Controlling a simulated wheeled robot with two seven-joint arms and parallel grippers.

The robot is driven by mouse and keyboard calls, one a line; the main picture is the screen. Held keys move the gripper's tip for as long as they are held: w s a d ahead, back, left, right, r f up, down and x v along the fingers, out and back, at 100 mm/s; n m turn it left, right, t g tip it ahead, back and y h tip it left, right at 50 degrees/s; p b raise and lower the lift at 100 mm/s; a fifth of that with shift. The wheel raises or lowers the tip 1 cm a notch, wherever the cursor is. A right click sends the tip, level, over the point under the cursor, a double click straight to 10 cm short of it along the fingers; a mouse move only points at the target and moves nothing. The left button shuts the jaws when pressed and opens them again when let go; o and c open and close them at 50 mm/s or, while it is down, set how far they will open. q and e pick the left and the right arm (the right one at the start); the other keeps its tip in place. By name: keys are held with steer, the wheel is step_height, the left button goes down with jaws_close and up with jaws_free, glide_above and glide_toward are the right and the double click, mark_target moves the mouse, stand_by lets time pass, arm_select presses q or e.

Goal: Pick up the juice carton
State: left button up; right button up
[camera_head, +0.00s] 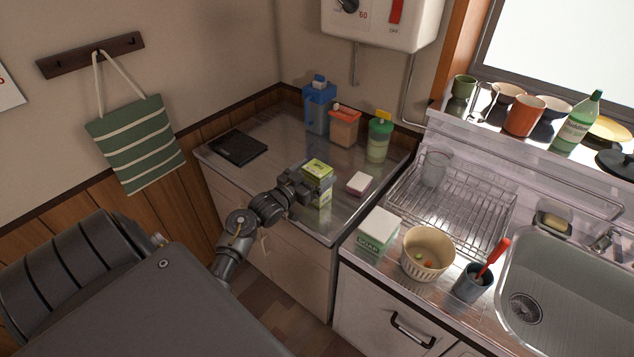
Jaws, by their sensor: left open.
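The juice carton (318,170), a small box with a yellow-green top and a pale lower part, stands upright on the metal counter (290,136) near its front edge. My left gripper (306,187) is open at the carton's left side, close against it. The gripper hides part of the carton's left side, and I cannot tell whether the fingers touch it. My right gripper is not in view.
A small pink-white box (360,183) lies just right of the carton. Blue (319,107), orange (344,128) and green-lidded (379,140) containers stand behind. A black flat object (238,148) lies at left. A dish rack (455,205) and sink (570,290) are at right.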

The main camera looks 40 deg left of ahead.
mark_target(321, 168)
arm_select(q)
steer(key=shift+w, duration=1.55)
steer(key=shift+c, duration=0.4)
steer(key=c, duration=1.7)
steer(key=shift+r, duration=0.1)
steer(key=shift+c, duration=0.6)
